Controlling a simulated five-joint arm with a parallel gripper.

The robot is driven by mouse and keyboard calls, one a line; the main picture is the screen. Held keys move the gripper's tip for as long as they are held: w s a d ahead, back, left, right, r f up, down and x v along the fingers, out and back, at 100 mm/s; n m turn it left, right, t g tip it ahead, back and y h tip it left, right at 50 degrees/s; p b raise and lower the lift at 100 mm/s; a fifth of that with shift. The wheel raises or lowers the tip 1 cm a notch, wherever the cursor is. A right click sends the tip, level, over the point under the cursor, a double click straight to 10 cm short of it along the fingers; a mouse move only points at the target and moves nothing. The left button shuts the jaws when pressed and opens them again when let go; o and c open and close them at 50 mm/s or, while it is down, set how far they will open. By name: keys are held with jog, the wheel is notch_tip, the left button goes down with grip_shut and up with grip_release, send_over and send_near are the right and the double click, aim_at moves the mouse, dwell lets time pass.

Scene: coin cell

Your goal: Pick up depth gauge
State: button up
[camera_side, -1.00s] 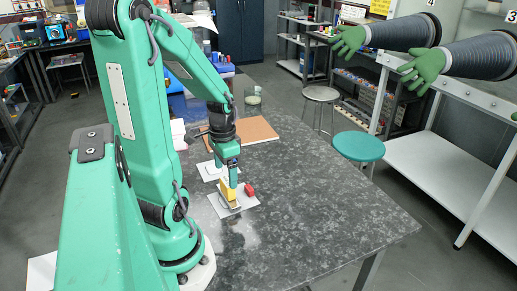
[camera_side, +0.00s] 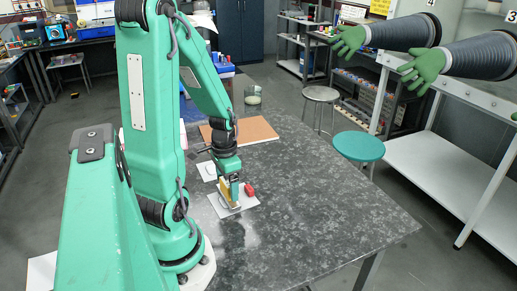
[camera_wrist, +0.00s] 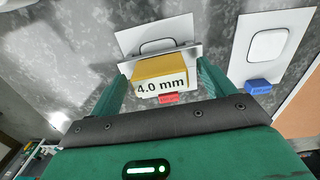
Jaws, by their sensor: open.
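The depth gauge is a yellow block marked "4.0 mm" (camera_wrist: 161,78) with a grey metal plate along one edge. It rests on a white card (camera_wrist: 135,38) on the table. In the wrist view it lies between the two green fingers of my gripper (camera_wrist: 163,70), which are open with a finger on either side and small gaps. In the side view my gripper (camera_side: 230,190) is low over the gauge (camera_side: 224,190) and partly hides it. Whether the fingers touch the gauge is not clear.
A red piece (camera_side: 249,189) lies close beside the gauge. A second white card (camera_wrist: 243,30) carries a rounded square outline, with a blue piece (camera_wrist: 258,87) at its edge. A brown board (camera_side: 255,129) lies farther back. The table's right side is clear.

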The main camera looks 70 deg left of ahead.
jog(key=shift+c, duration=0.4)
jog(key=c, duration=1.2)
jog(key=shift+r, duration=0.15)
jog(key=shift+r, duration=1.85)
jog(key=w+d+r, duration=0.2)
jog(key=d+r, duration=0.5)
jog(key=d, duration=0.4)
jog(key=shift+w+d, duration=0.2)
jog(key=shift+w, duration=0.1)
jog(key=shift+a, duration=0.15)
